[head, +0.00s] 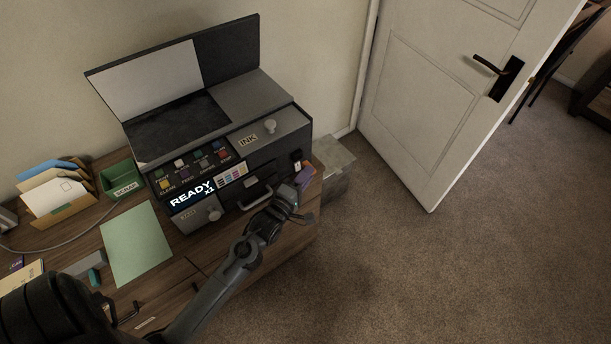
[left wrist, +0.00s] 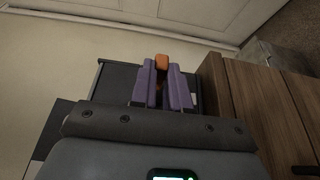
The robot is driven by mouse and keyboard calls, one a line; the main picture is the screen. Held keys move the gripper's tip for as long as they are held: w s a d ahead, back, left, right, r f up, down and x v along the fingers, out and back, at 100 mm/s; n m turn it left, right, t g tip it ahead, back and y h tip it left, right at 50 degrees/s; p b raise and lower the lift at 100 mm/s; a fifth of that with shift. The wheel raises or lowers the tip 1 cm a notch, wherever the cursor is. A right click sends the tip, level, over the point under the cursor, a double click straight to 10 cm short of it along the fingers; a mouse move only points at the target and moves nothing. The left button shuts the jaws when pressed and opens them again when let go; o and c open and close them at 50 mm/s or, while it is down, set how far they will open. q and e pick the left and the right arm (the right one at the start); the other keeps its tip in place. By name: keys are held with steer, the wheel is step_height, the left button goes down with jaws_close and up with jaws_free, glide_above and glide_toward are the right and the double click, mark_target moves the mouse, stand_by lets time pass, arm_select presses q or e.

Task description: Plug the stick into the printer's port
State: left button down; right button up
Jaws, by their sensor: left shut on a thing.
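The printer (head: 285,134) stands on the desk with its scanner lid raised, and its screen reads "READY x1". A small black-and-white patch (head: 297,160) at the right end of its front may be the port; I cannot make out an opening. My left gripper (head: 304,178) is at that right end, its purple fingers shut on the orange stick (head: 310,168). In the left wrist view, the stick (left wrist: 161,62) shows beyond the tips of the fingers (left wrist: 163,85). Whether the stick touches the printer cannot be told. My right gripper is not in view.
The wooden desk (head: 178,272) holds a green sheet (head: 136,243), a green scrap bin (head: 122,181) and an envelope holder (head: 62,200) on the left. A grey box (head: 335,165) stands on the floor right of the desk. A white door (head: 420,95) stands behind open carpet.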

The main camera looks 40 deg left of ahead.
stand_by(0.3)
arm_select(q)
steer(key=shift+w+a+p, duration=0.25)
steer(key=shift+a+p, duration=0.1)
steer(key=shift+a, duration=0.75)
steer(key=shift+a, duration=0.25)
stand_by(0.5)
steer(key=c, duration=1)
jaws_free()
steer(key=shift+c, duration=0.2)
steer(key=s+d+p, duration=0.1)
steer(key=s+d, duration=0.1)
steer(key=s, duration=0.8)
steer(key=shift+s, duration=0.3)
